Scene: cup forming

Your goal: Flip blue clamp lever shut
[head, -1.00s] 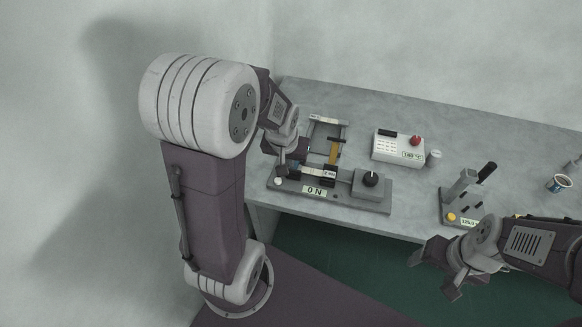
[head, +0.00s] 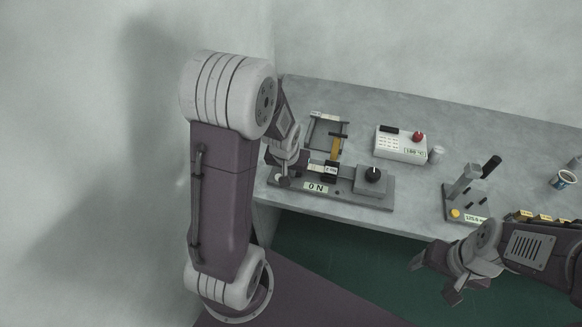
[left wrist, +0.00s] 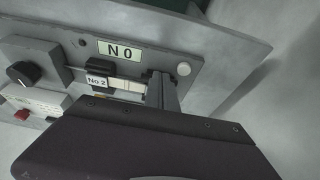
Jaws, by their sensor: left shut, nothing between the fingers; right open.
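The fixture with the "0 N" label (head: 315,187) stands at the table's near left. It carries a bar with black clamp blocks and a "No 2" tag, also seen in the left wrist view (left wrist: 96,80). I cannot make out a blue lever; the left end of the bar is partly hidden by my left gripper (head: 284,180). That gripper is shut and empty, low at the fixture's left end beside the white button. In the left wrist view its fingers (left wrist: 162,88) are at the bar's end; contact cannot be told. My right gripper (head: 432,279) is open and empty, before the table's front edge.
A black knob (head: 373,175) sits on a grey block at the fixture's right. Behind it is a white control box (head: 400,143) with a red button. A lever press (head: 466,187) and a cup (head: 563,180) stand farther right.

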